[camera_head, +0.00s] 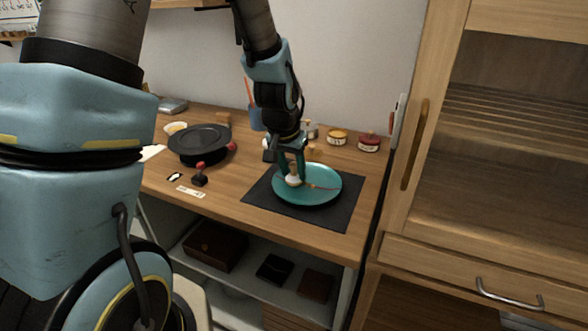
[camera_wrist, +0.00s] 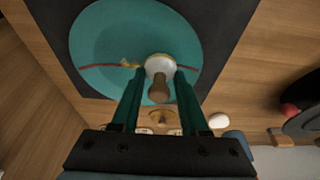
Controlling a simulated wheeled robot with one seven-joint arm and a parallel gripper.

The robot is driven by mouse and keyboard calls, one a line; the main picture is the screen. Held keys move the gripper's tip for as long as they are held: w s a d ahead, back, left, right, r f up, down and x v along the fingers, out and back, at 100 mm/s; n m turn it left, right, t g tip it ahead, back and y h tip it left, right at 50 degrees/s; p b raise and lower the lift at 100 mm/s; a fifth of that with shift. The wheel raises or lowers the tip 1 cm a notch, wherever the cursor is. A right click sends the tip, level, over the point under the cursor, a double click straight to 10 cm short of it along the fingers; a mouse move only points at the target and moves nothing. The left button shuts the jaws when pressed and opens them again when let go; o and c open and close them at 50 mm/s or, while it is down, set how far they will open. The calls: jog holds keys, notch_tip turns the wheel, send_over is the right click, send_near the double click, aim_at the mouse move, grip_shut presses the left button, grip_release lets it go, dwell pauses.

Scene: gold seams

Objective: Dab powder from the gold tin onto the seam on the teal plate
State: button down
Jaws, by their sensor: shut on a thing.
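The teal plate (camera_head: 318,196) lies on a dark mat; it also fills the upper left of the wrist view (camera_wrist: 105,35). A thin seam (camera_head: 322,187) crosses it, reddish at both ends in the wrist view (camera_wrist: 97,66), with a short yellow-gold stretch just left of the dabber. My gripper (camera_head: 291,170) is shut on a dabber with a wooden handle (camera_wrist: 158,90) and pale round head (camera_head: 293,180). The head is over the seam and hides part of it; whether it touches is unclear. The gold tin (camera_head: 337,137) stands behind the plate.
A red-labelled tin (camera_head: 369,143) stands right of the gold tin. A black round stand (camera_head: 200,141), a small red-knobbed object (camera_head: 200,175) and a paper strip (camera_head: 190,192) lie to the left. The dark mat (camera_head: 318,216) has bare room in front. A wooden cabinet (camera_head: 480,200) borders the right.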

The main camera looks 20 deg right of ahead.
aim_at(293, 164)
jog(key=shift+r+p, duration=0.5)
jog(key=shift+r, duration=0.3)
jog(key=shift+r+p, duration=1.8)
jog(key=shift+r, duration=0.5)
